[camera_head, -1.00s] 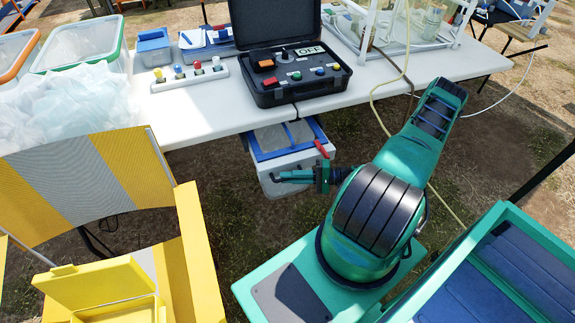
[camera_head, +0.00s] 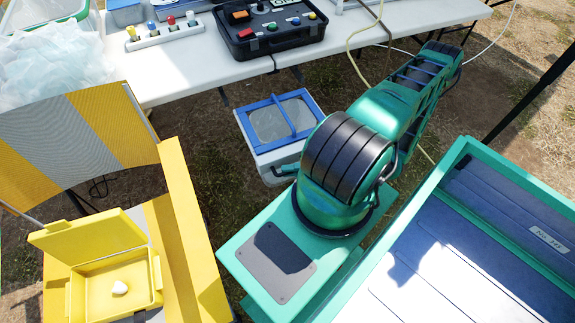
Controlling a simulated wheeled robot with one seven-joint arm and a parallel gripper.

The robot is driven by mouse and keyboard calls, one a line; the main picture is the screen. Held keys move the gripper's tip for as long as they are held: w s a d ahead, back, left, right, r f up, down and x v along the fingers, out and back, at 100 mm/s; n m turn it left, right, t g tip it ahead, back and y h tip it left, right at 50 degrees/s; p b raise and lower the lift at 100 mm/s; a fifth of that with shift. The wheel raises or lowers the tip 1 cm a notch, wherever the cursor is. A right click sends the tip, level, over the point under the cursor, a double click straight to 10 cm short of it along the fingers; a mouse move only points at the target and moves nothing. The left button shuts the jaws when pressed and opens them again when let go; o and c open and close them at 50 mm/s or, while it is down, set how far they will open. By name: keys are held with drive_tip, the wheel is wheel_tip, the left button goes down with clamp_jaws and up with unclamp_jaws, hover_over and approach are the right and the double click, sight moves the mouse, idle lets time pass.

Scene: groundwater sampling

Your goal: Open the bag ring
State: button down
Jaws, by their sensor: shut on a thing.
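I cannot make out a bag ring. A crumpled heap of clear, whitish plastic (camera_head: 60,75), possibly bags, lies on the left of the white table. My arm bends over at the middle right, and its own bulky joints cover what lies behind them. My gripper's jaws are hidden behind the arm. Only a small teal part of mine sticks out at its left, beside the white box with the blue-framed lid (camera_head: 262,122) on the ground.
A yellow chair (camera_head: 185,210) stands left, with an open yellow box (camera_head: 85,275) holding a small white lump. A teal-edged tray (camera_head: 455,160) is at right. A hose (camera_head: 355,62) hangs near my arm.

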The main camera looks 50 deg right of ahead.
drive_tip(key=shift+s+d+f, duration=0.15)
drive_tip(key=shift+f, duration=0.05)
drive_tip(key=c, duration=1.8)
unclamp_jaws()
drive_tip(key=shift+r, duration=0.1)
drive_tip(key=v, duration=1)
drive_tip(key=shift+s+d, duration=0.2)
drive_tip(key=shift+d, duration=0.05)
